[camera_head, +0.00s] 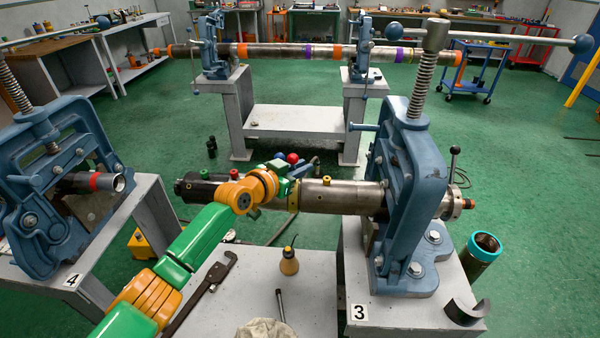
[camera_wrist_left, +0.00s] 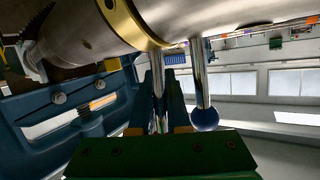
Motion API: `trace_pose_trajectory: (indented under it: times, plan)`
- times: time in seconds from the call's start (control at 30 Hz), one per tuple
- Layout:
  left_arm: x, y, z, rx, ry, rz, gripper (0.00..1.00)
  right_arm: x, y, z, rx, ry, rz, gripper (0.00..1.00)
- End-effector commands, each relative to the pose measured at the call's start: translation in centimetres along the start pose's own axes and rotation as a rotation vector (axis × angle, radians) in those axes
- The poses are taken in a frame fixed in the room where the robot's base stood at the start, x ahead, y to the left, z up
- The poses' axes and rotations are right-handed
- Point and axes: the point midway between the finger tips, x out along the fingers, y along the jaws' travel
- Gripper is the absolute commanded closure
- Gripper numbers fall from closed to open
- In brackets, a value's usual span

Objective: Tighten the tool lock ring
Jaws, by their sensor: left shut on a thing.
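A long steel tool (camera_head: 335,197) lies level, held in the blue vise (camera_head: 415,190) marked 3. A brass-coloured ring (camera_head: 293,196), apparently the lock ring, circles it near my left gripper. The ring also shows in the left wrist view (camera_wrist_left: 124,20), with two steel rods below it. My left gripper (camera_head: 284,172) is at the ring, partly hidden by my wrist. In the left wrist view the gripper (camera_wrist_left: 165,100) is shut on one steel rod (camera_wrist_left: 157,82). The other rod (camera_wrist_left: 200,75), ending in a blue ball, stands free beside it. My right gripper is not in view.
A red ball (camera_head: 292,158) shows behind the gripper. Vise 4 (camera_head: 45,190) stands at left. A teal-rimmed pipe (camera_head: 482,255) stands at right.

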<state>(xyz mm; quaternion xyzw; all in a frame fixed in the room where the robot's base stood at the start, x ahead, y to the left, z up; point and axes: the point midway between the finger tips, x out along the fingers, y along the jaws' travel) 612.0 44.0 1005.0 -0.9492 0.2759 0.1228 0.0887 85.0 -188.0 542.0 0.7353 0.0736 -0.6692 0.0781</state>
Motion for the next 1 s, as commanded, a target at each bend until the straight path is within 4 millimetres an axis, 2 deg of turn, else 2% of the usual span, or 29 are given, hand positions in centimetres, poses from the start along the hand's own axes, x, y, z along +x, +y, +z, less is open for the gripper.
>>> trace_pose_trajectory:
  times: [0.03, 0.33, 0.37, 0.47, 1.0]
  plan:
    - [0.27, -0.03, 0.26, -0.010, -0.016, 0.005, 1.00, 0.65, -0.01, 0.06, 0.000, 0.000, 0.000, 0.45]
    - [0.26, -0.07, 0.14, -0.022, -0.035, 0.011, 1.00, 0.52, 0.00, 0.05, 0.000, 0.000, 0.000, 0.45]
    - [0.26, -0.07, 0.14, -0.022, -0.035, 0.011, 0.83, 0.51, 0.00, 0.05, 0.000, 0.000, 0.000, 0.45]
    - [0.25, -0.08, 0.11, -0.021, -0.034, 0.011, 0.56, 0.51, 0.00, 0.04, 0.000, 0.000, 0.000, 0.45]
    - [0.22, -0.17, -0.07, -0.019, -0.029, 0.009, 0.55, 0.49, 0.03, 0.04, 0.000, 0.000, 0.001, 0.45]
